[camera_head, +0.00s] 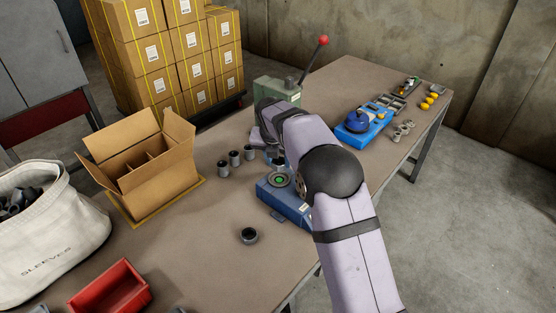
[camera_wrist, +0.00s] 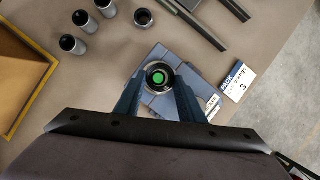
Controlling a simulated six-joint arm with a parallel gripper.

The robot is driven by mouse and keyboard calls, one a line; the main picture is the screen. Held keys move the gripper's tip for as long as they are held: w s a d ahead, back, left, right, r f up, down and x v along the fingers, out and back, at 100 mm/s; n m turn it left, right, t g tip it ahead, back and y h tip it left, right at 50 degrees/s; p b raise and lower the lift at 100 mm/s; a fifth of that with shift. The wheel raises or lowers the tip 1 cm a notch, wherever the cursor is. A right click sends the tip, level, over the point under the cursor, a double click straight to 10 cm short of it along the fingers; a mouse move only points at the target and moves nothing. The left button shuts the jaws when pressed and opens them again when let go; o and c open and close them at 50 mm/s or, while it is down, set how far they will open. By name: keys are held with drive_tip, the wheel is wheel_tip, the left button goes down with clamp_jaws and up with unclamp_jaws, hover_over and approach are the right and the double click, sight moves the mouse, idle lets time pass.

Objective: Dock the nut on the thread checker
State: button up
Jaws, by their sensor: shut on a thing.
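The thread checker (camera_head: 290,203) is a blue-grey box with a round seat around a green disc. Its body also shows in the wrist view (camera_wrist: 193,82). My gripper (camera_wrist: 159,80) has a finger on each side of a dark ring, which I take to be the nut (camera_wrist: 148,71), and is shut on it. The green disc shows through the middle of the ring in the wrist view. In the head view the seat and disc are uncovered, with my gripper (camera_head: 277,158) just above and behind them. The nut's height over the seat is hard to judge.
Several grey sleeves (camera_head: 235,158) stand left of the checker, near an open carton (camera_head: 140,165). A dark ring-shaped part (camera_head: 249,236) lies in front. Another ring (camera_wrist: 143,18) lies behind the checker. A label card (camera_wrist: 238,82) lies to the right. A green press (camera_head: 277,92) stands behind.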

sight(278, 171)
drive_tip(key=shift+f+b, duration=2.3)
drive_tip(key=shift+p, duration=1.1)
drive_tip(key=shift+f, duration=0.6)
drive_tip(key=o, duration=0.9)
drive_tip(key=shift+p+v, duration=3.8)
drive_tip(key=shift+v, duration=1.7)
